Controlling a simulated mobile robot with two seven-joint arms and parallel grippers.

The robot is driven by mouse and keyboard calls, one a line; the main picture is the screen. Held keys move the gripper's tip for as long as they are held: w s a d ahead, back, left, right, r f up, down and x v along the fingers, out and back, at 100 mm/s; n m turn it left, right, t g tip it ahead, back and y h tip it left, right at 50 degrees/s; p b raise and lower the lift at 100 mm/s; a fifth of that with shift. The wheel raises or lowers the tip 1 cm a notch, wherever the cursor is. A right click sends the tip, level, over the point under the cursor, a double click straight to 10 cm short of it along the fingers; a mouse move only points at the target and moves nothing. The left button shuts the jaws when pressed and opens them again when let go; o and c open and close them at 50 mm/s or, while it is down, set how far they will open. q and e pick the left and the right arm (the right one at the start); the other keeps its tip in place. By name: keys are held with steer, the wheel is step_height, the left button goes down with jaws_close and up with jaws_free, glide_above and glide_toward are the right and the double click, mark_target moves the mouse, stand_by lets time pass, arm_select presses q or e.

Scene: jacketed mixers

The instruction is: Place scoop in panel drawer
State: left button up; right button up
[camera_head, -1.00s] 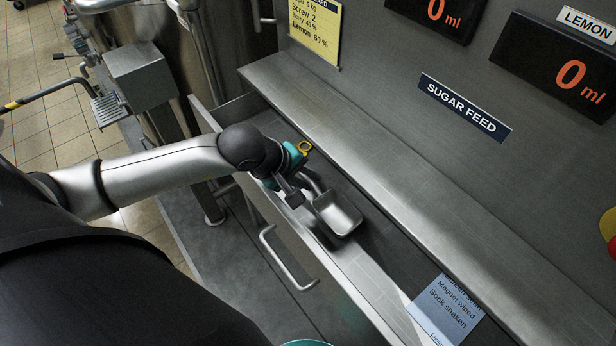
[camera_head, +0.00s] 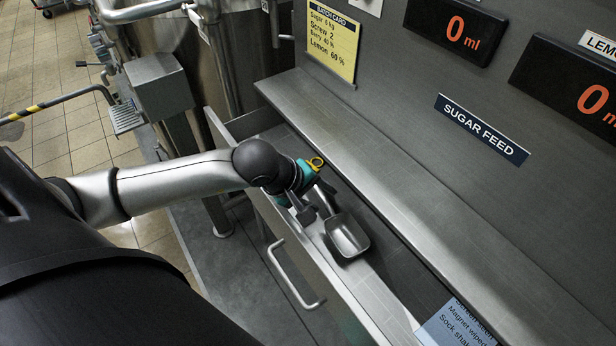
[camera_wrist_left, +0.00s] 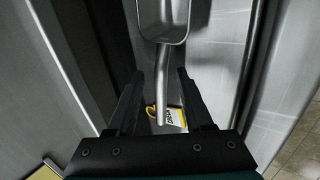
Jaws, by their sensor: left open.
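A metal scoop (camera_head: 347,236) lies in the open panel drawer (camera_head: 372,291), its bowl toward the lower right and its handle toward my left gripper (camera_head: 312,204). In the left wrist view the scoop's bowl (camera_wrist_left: 163,20) is at the top, and its handle runs down between the two dark fingers of my left gripper (camera_wrist_left: 160,85). The fingers are apart, with gaps on both sides of the handle. The head view hides part of the handle behind the gripper. My right gripper is in neither view.
A yellow-edged tag (camera_wrist_left: 170,115) shows near the handle's end. A metal ledge (camera_head: 390,200) runs along the panel above the drawer. The drawer's handle (camera_head: 293,276) sticks out in front. A pale blue note (camera_head: 455,325) is at the lower right.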

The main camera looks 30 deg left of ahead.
arm_select(q)
steer(key=shift+r+p, duration=0.35)
steer(key=shift+r, duration=0.1)
steer(key=p+v, duration=0.3)
steer(key=v, duration=0.9)
steer(key=shift+r, duration=0.1)
